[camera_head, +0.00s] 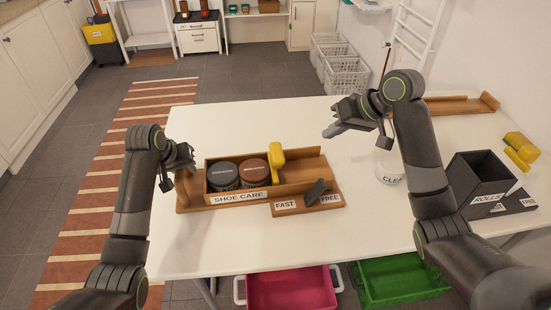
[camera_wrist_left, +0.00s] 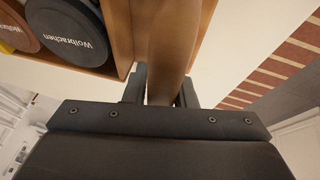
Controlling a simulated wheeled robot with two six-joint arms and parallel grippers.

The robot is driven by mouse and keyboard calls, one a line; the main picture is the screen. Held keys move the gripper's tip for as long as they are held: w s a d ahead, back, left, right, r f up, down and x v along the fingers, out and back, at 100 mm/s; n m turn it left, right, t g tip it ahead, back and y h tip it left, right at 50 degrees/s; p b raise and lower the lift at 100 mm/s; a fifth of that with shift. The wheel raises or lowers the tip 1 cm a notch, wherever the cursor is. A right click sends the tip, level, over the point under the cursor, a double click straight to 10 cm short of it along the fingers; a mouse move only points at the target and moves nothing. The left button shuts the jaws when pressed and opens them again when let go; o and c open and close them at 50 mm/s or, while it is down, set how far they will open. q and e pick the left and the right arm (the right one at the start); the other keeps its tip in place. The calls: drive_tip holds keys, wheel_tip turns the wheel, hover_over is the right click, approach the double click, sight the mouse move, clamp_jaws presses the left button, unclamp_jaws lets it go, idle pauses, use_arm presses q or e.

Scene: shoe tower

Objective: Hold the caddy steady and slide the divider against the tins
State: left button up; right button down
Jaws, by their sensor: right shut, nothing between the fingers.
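The wooden caddy (camera_head: 238,198), labelled SHOE CARE, stands on the white table. It holds two tins side by side, one with a dark lid (camera_head: 222,175) and one with a brown lid (camera_head: 254,171). The divider with a yellow grip (camera_head: 276,158) stands right of the brown tin; any gap is too small to tell. A dark lever (camera_head: 317,191) sits by the FAST and FREE labels, tilted toward FREE. My left gripper (camera_head: 178,175) is shut on the caddy's left-end wooden handle (camera_wrist_left: 168,45). My right gripper (camera_head: 332,130) is shut and empty, above the table right of the caddy.
A white tub (camera_head: 390,173) and a dark ROLLS box (camera_head: 480,180) stand on the right, with a yellow object (camera_head: 521,148) beyond. A wooden tray (camera_head: 460,105) lies at the back right. Pink (camera_head: 290,290) and green (camera_head: 400,284) crates sit below. Table behind the caddy is clear.

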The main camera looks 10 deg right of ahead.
use_arm(q)
drive_tip(key=o, duration=0.4)
drive_tip(key=shift+w+f, duration=0.1)
drive_tip(key=shift+f, duration=0.05)
drive_tip(key=shift+o, duration=0.2)
drive_tip(key=shift+a+f, duration=0.15)
drive_tip(key=shift+s+r, duration=0.2)
drive_tip(key=shift+r, duration=0.35)
drive_tip(key=v, duration=1.1)
